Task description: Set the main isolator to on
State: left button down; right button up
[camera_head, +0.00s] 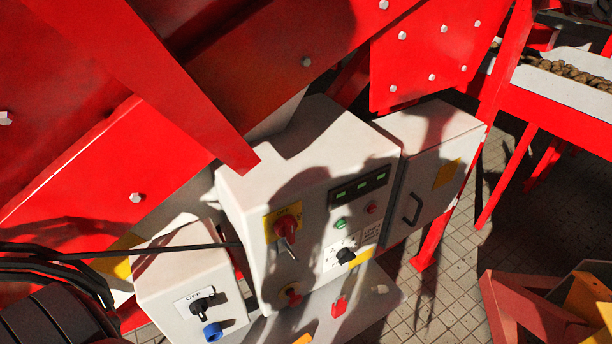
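A red rotary switch (287,225) on a yellow plate sits at the upper left of the front of a large pale control box (250,195), and looks like the main isolator. A short grey piece hangs just below its knob. The plate's lettering is too small to read, so I cannot tell its setting. A smaller pale box (165,270) at lower left carries a black rotary switch (203,305) on a white plate that appears to read OFF. A blue round part (212,332) is below it. Neither of my grippers is in view.
The large box also has a display (358,188), green (340,223) and red (372,208) buttons, a black selector (346,256) and a red knob (292,296). Red beams overhang above. A black cable crosses at left. A handled cabinet (435,175) adjoins on the right. Tiled floor shows at right.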

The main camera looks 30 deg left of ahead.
aim_at(286, 227)
jog(key=j+u, duration=0.1)
jog(key=u, duration=0.8)
jog(key=k+l, duration=0.1)
